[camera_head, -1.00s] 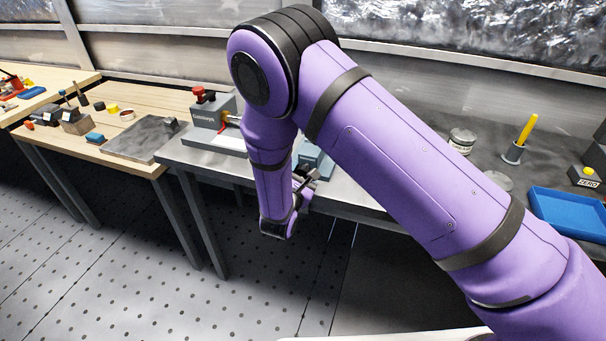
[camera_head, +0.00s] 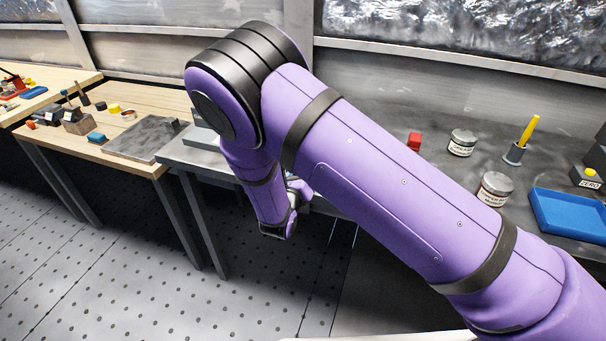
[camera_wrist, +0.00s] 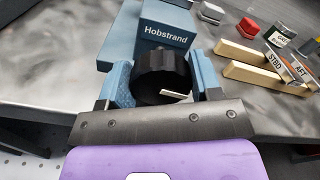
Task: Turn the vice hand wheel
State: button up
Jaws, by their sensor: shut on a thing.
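The vice (camera_wrist: 165,28) is a blue block marked "Hobstrand" at the top middle of the wrist view. Its black ribbed hand wheel (camera_wrist: 158,72) faces my gripper. My gripper (camera_wrist: 162,86) has one blue-padded finger on each side of the wheel and is shut on it. A short pale bar shows at the lower right of the wheel.
Two wooden bars and plates marked "STBD" and "AFT" (camera_wrist: 300,70) lie right of the vice. A red block (camera_head: 414,141), jars (camera_head: 495,188), a yellow-handled tool in a holder (camera_head: 517,147) and a blue tray (camera_head: 570,214) stand on the grey bench.

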jog(key=shift+f+n, duration=0.1)
jog(key=shift+n, duration=0.7)
jog(key=o, duration=0.6)
jog(key=shift+o, duration=0.2)
jog(key=shift+s+a, duration=0.1)
jog(key=shift+s, duration=0.05)
jog(key=v, duration=1)
jog(key=shift+s, duration=0.3)
jog(key=shift+a, duration=0.1)
jog(key=shift+c, duration=0.2)
